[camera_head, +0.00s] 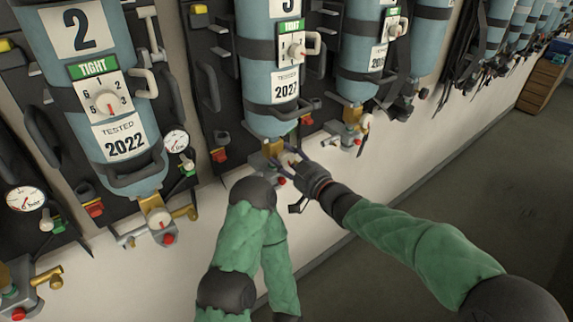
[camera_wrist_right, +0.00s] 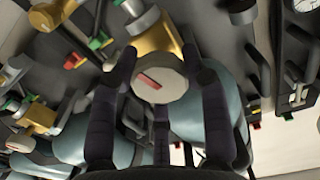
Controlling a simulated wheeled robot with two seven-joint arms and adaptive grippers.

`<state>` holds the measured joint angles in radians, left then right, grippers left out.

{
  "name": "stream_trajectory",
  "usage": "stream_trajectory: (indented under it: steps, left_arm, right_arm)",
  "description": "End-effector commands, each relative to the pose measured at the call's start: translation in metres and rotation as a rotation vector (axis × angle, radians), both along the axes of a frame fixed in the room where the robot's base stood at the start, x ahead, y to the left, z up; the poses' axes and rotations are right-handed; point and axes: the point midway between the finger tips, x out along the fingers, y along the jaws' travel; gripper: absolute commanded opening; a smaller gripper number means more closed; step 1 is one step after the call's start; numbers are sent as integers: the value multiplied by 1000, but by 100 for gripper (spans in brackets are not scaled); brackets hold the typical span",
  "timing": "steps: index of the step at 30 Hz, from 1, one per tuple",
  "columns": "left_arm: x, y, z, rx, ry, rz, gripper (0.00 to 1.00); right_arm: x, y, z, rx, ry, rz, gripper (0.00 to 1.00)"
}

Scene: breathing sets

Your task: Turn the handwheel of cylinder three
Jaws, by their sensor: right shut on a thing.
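Cylinder three (camera_head: 268,60) is a blue cylinder hung upright on the wall, its number partly cut off by the top edge of the head view. Its brass valve (camera_head: 272,147) is at the bottom end. My right gripper (camera_head: 285,160) reaches this valve from the lower right. In the right wrist view, the pale round handwheel (camera_wrist_right: 160,78) with a red mark sits between the dark fingers of my right gripper (camera_wrist_right: 160,95), which are shut on it. In the head view the fingers partly hide the handwheel. My left arm is bent at the bottom middle; its gripper does not show.
Cylinder two (camera_head: 95,90) hangs to the left, with its own valve (camera_head: 160,220) and gauge (camera_head: 176,141). More cylinders (camera_head: 360,55) line the wall to the right. A "TIGHT" sign and dial (camera_head: 291,47) are on cylinder three. The floor (camera_head: 470,150) at right is clear.

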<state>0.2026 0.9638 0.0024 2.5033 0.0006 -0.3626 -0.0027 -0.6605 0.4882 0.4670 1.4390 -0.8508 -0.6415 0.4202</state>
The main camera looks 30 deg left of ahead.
Motion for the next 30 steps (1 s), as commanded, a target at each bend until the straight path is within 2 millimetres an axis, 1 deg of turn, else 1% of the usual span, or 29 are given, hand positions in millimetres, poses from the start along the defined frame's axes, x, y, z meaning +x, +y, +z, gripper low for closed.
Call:
stream_trajectory:
  steps: [1,3,15,24,30]
  left_arm:
    - [0,0,-9,0,0,0,40]
    - [0,0,-16,0,0,0,40]
    - [0,0,-49,0,0,0,40]
    - [0,0,-64,0,0,0,40]
    - [0,0,-70,0,0,0,40]
  right_arm:
    - [1,0,2,-9,-49,-2,14]
    - [0,0,2,-33,-110,-3,14]
    - [0,0,4,-174,-453,-5,14]
    - [-1,0,5,-252,-640,-6,14]
    - [-1,1,6,-282,-710,-7,14]
